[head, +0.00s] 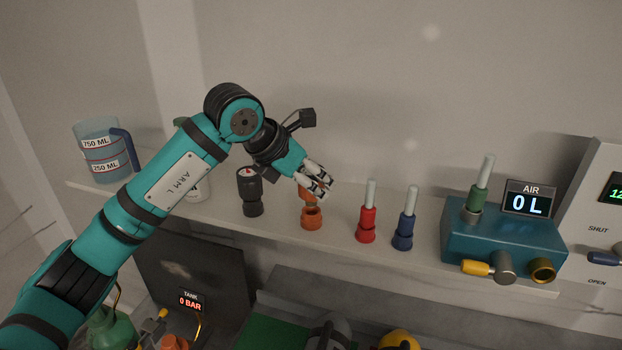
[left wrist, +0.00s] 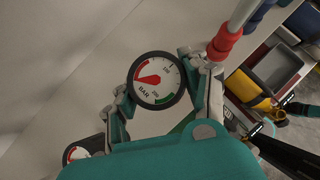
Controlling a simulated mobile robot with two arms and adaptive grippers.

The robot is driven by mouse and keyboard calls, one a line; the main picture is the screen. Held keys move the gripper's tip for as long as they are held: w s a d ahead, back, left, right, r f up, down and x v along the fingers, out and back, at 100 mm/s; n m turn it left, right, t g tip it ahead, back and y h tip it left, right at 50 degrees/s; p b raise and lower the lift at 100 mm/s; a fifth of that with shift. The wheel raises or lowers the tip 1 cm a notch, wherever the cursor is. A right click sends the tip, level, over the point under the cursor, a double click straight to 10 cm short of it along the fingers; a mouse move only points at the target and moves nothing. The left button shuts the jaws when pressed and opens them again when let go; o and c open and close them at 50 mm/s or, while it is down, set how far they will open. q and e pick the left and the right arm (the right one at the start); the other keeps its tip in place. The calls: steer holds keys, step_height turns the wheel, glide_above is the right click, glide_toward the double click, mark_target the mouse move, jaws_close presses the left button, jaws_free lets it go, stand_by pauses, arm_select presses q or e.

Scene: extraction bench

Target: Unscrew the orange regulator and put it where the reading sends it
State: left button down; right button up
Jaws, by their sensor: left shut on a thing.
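The orange regulator (head: 311,217) is on the back shelf, with its upper part between the fingers of my left gripper (head: 316,186). My left gripper is shut on it. In the left wrist view, a round gauge (left wrist: 157,79) marked BAR faces the camera between the fingers (left wrist: 160,85). Its red needle points left into the red band, away from the green band near 200. I cannot tell whether the regulator's base touches the shelf. A small display (head: 190,301) reads TANK 0 BAR. My right gripper is out of view.
A black gauge regulator (head: 251,192) stands left on the shelf (head: 285,232). Red (head: 367,224) and blue (head: 404,232) tubed pieces stand right. Beyond is a teal unit (head: 500,243) reading AIR 0 L. A measuring jug (head: 100,150) stands far left.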

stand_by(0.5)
arm_select(q)
steer(key=shift+r+b, duration=0.1)
steer(key=shift+b, duration=0.55)
stand_by(1.1)
steer(key=shift+f+b, duration=1.25)
steer(key=shift+f, duration=0.2)
steer(key=c, duration=0.6)
jaws_free()
steer(key=shift+o, duration=0.2)
steer(key=v, duration=1.2)
